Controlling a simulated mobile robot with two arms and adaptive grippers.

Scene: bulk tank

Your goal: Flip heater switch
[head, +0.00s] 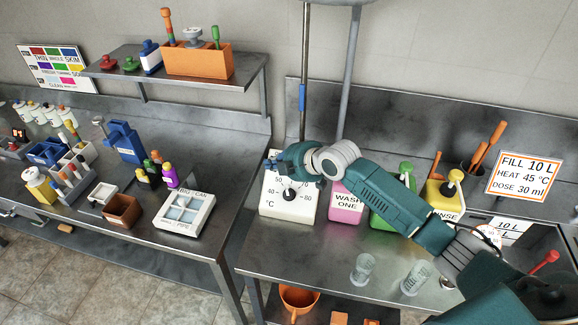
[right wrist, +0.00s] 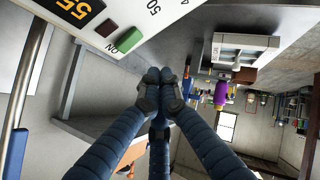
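The white heater box (head: 290,208) stands on the right-hand steel counter, with a black dial, a temperature scale and a °C mark. My right gripper (head: 280,163) is in front of its upper part and hides the display and switch in the head view. In the right wrist view the box's face (right wrist: 165,18) shows an orange 55 display and a switch (right wrist: 127,40) with a green part, a dark red part and an ON label. The right gripper's fingertips (right wrist: 160,88) are together and empty, below and right of the switch in that picture, apparently apart from it. My left gripper is out of view.
Pink (head: 346,203), green and yellow (head: 441,196) jugs stand right of the box, partly behind my right arm. Clear cups (head: 362,269) stand near the counter's front. A grey pole (head: 345,75) rises behind the box. The left counter holds a white tray (head: 184,213) and several bottles.

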